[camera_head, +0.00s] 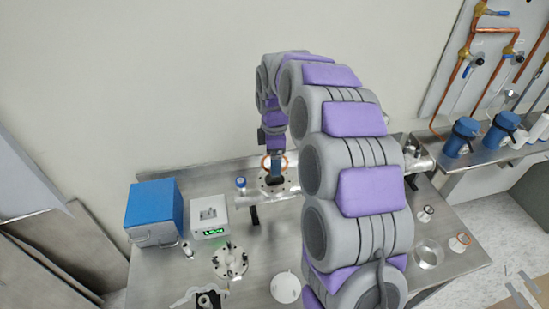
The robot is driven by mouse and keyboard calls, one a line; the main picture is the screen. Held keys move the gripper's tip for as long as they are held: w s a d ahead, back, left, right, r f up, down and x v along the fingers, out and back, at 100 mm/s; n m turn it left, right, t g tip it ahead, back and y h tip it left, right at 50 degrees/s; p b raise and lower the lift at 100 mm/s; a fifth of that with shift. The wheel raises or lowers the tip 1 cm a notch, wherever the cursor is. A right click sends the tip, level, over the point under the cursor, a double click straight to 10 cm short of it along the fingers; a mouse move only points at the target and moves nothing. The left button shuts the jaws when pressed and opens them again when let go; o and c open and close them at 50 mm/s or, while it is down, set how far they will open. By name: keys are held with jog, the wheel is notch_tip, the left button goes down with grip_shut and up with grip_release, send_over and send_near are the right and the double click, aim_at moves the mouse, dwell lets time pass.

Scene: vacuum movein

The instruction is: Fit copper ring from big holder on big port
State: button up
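My gripper (276,180) points down in front of the metal pipe assembly at the back of the bench. A copper-coloured ring (264,162) shows on both sides of the gripper, and the gripper hides its middle. I cannot tell whether the fingers are shut on the ring or only in front of it. A round metal flange (291,184) with bolt holes lies right by the gripper and is partly covered; it may be the big port. Two small stands with coppery parts, on the right of the bench, may be the holders: one nearer (460,241), one farther (425,213).
A blue box (153,212) and a white device with a green display (209,217) stand at the left. A bolted flange (229,262), a white disc (286,288) and a clear dish (428,254) lie in front. My arm covers the bench's middle right.

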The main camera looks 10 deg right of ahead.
jog(key=shift+f+b, duration=1.6)
jog(key=shift+f, duration=0.8)
jog(key=shift+f+p, duration=0.3)
jog(key=shift+f, duration=0.4)
jog(key=shift+p, duration=0.75)
jog(key=shift+s+f, duration=0.1)
jog(key=shift+f, duration=0.3)
jog(key=o, duration=0.8)
jog(key=shift+s, duration=0.1)
